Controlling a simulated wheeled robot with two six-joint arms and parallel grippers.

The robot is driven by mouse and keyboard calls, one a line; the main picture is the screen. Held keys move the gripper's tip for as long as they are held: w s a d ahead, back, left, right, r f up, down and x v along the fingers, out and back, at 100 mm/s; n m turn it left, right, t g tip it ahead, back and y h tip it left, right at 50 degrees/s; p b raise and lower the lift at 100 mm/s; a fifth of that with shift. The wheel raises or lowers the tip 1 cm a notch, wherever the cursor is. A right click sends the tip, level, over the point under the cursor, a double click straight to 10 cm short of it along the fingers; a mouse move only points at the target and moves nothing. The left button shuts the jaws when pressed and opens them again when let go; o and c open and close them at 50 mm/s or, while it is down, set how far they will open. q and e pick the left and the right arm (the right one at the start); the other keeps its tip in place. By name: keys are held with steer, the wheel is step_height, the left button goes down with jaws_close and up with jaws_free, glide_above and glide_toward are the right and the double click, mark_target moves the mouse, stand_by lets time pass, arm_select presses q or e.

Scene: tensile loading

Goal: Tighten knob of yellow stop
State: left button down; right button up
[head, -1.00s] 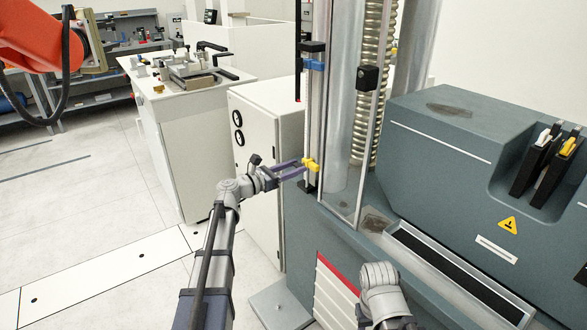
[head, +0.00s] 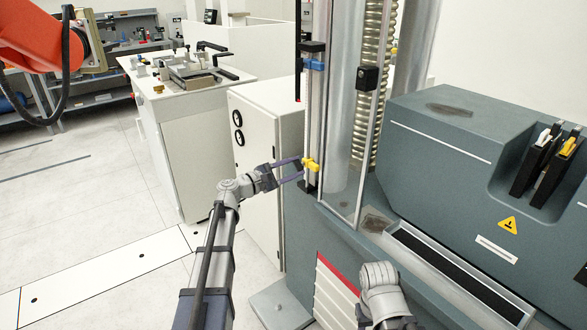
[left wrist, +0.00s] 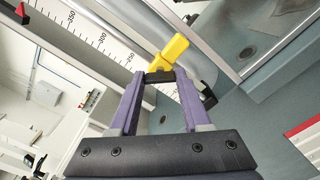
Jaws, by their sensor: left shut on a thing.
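The yellow stop (head: 311,164) sits low on the upright scale rail of the machine. In the left wrist view the yellow stop (left wrist: 170,52) is ahead of my fingers, with a dark knob (left wrist: 159,77) at its near side. My left gripper (head: 301,167) reaches it from the left. Its purple fingers (left wrist: 160,82) are shut on the dark knob, one on each side. The fingertips partly hide the knob. My right gripper is not in view; only part of my right arm shows at the bottom.
A blue stop (head: 313,64) is higher on the same rail. The ruler scale (left wrist: 95,35) runs beside the yellow stop. A clear guard (head: 343,130) stands just right of the rail. A white cabinet (head: 262,180) is behind my left gripper. Open floor lies at left.

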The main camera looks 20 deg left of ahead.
arm_select(q)
steer(key=shift+m, duration=4.2)
steer(key=shift+c, duration=1.8)
jaws_free()
steer(key=v, duration=0.7)
steer(key=shift+s+a, duration=0.25)
steer(key=shift+s, duration=0.1)
